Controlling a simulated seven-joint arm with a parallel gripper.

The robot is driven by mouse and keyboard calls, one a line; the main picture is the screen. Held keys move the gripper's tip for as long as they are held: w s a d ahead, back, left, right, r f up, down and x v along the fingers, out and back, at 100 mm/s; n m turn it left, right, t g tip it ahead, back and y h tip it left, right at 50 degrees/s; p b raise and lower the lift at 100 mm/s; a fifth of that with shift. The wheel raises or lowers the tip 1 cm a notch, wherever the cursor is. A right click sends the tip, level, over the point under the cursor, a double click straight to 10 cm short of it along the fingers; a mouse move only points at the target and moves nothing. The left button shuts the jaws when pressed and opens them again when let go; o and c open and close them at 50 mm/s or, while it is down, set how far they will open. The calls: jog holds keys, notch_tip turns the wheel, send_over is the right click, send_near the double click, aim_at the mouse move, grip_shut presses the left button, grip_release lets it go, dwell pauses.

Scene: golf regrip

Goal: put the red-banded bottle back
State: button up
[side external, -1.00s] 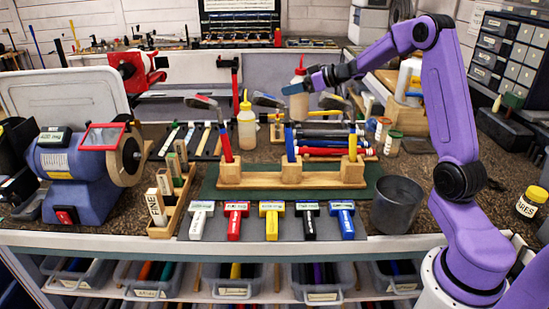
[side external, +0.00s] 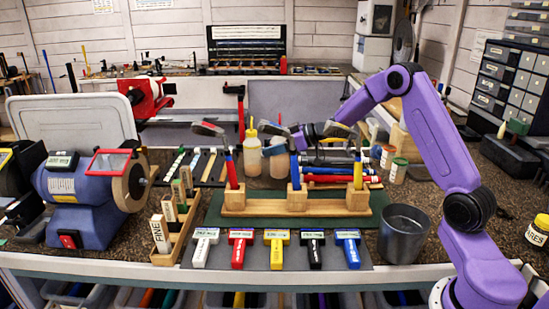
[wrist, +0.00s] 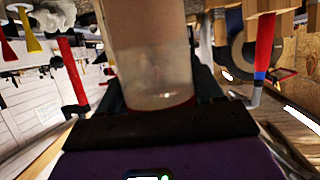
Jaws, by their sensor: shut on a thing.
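The red-banded bottle (side external: 279,160) is translucent, with pale contents. It is upright just right of the yellow-capped bottle (side external: 251,155), behind the wooden stand. In the wrist view the bottle (wrist: 155,60) fills the middle, with a thin red band at its lower end there. My gripper (side external: 293,138) is shut on the bottle, reaching in from the right; golf clubs partly hide it. In the wrist view the dark gripper (wrist: 160,120) lies across the bottle. I cannot tell whether the bottle's base touches the bench.
Golf clubs stand in the wooden stand (side external: 240,203) in front of the bottle. Several colored grips (side external: 325,178) lie to its right. Small jars (side external: 398,170) stand farther right. A grey metal cup (side external: 404,235) is at the front right.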

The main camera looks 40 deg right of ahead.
jog(key=shift+f, duration=1.65)
jog(key=shift+f, duration=0.15)
jog(key=o, duration=1.2)
jog(key=shift+r, duration=0.2)
jog(key=v, duration=1.2)
jog(key=shift+d+f, duration=0.1)
jog(key=shift+f, duration=0.05)
